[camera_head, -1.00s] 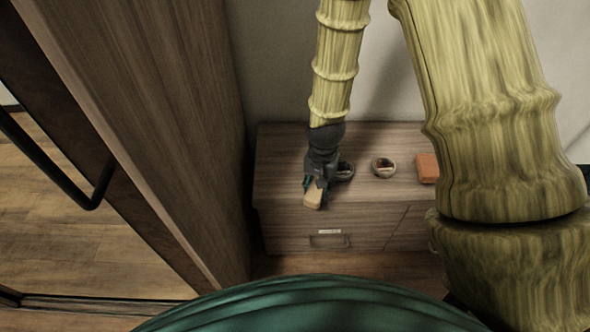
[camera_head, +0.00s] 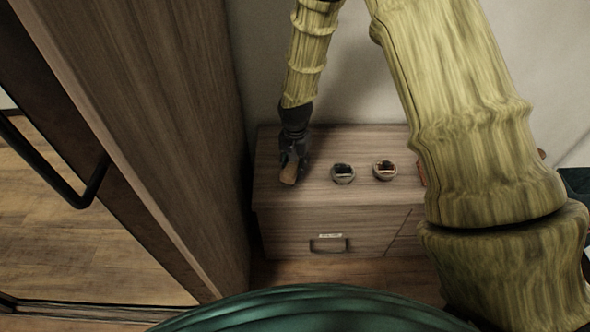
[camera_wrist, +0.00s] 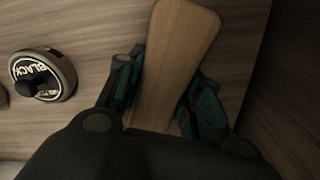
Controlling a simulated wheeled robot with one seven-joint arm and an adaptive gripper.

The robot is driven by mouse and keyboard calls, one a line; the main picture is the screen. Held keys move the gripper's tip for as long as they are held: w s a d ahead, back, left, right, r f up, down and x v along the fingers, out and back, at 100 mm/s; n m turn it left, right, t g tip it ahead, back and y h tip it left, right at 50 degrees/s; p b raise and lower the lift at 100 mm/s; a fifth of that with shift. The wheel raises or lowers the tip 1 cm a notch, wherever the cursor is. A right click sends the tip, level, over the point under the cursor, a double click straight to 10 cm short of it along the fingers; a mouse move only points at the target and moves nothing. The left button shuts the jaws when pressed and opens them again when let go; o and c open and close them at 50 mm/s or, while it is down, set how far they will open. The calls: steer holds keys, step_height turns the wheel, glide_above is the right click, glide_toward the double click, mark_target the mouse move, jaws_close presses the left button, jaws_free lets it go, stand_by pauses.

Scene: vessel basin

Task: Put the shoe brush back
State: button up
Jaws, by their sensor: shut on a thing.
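The shoe brush shows in the wrist view as a flat, light wooden body (camera_wrist: 178,58) between the two dark and teal fingers of my gripper (camera_wrist: 160,100). My gripper is shut on it. In the head view my gripper (camera_head: 293,165) is over the left part of the cabinet top, with the brush (camera_head: 289,173) at its tip. The brush's underside is hidden, and I cannot tell if it touches the top.
The low wooden cabinet (camera_head: 275,222) has a drawer with a dark handle. Two round polish tins stand on it, one nearer (camera_head: 343,173) and one further right (camera_head: 384,169); a tin marked BLACK (camera_wrist: 43,75) shows in the wrist view. A reddish block (camera_head: 421,172) is mostly behind my arm. A tall wooden panel (camera_head: 165,130) stands close on the left.

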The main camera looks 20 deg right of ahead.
steer(key=shift+f, duration=0.95)
steer(key=shift+f, duration=0.1)
steer(key=o, duration=1.2)
steer(key=shift+c, duration=0.2)
step_height(320, 180, up, 12)
steer(key=shift+d+r+p, duration=0.1)
steer(key=shift+p, duration=1)
